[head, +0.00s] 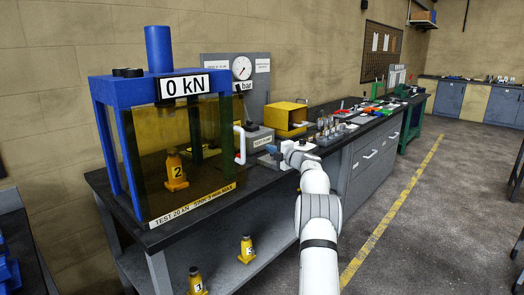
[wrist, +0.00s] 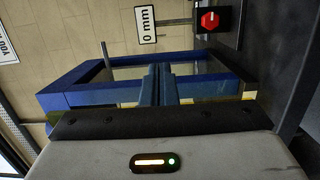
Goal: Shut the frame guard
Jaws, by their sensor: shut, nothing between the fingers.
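The frame guard (head: 205,165) is a see-through amber panel on the front of a blue press frame (head: 108,140) on the bench. A white handle (head: 240,145) stands out at its right edge. I cannot tell whether the panel sits fully against the frame. A yellow jack marked 2 (head: 175,171) shows behind the panel. My gripper (head: 272,151) is to the right of the handle, apart from it, above the bench. In the wrist view my gripper (wrist: 161,68) has its two fingers together, empty. The guard and handle cannot be made out there.
Yellow jacks (head: 247,249) sit on the lower shelf. The wrist view shows a blue frame (wrist: 75,78), a 0 mm sign (wrist: 147,25) and a red knob (wrist: 210,19).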

